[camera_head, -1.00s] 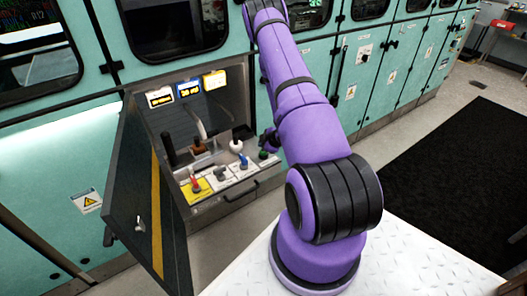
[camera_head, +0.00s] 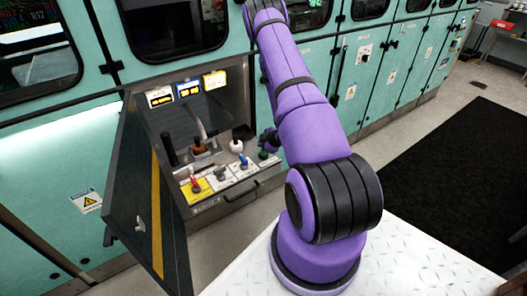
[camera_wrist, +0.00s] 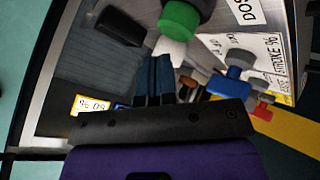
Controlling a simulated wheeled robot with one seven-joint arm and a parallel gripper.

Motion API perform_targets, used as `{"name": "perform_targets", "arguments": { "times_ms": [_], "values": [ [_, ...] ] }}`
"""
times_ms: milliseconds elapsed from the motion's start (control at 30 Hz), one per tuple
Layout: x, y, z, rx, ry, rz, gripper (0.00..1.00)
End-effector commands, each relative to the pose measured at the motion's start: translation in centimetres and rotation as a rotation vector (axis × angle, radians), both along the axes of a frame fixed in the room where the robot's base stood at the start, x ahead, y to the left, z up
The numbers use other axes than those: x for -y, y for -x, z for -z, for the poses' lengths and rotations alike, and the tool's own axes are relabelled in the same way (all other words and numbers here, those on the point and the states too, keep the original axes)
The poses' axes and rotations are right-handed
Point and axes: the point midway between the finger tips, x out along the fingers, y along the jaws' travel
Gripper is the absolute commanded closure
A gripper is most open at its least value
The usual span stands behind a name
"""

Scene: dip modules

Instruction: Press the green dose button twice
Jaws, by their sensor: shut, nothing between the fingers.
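The green dose button (camera_wrist: 180,17) is a round green cap on a dark base, near the top of the wrist view beside a white label (camera_wrist: 242,10) reading "DO…". In the head view the button (camera_head: 263,155) shows small at the right end of the control panel. My gripper (camera_wrist: 158,62) has its two dark blue fingers together and empty. In the head view my gripper is mostly hidden behind my purple arm, close to the button.
A blue switch (camera_head: 243,160), a red-handled control (camera_head: 195,184) on a yellow plate and a white knob (camera_head: 236,146) crowd the same recess. Three small displays (camera_head: 188,89) sit above. An open dark door (camera_head: 145,205) stands at the left.

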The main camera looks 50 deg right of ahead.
Motion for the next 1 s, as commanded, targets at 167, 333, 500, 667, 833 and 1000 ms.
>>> {"name": "perform_targets", "arguments": {
  "times_ms": [167,333,500,667,833,1000],
  "values": [
    [0.00,0.00,0.00,0.000,0.000,0.000,1.00],
    [0.00,0.00,0.00,0.000,0.000,0.000,1.00],
    [0.00,0.01,0.23,0.000,0.000,0.000,1.00],
    [-0.01,0.05,0.75,0.000,-0.001,0.001,1.00],
    [-0.01,0.02,0.86,0.000,0.000,0.000,1.00],
    [-0.01,0.02,0.84,0.000,0.000,0.000,1.00]
  ]
}}
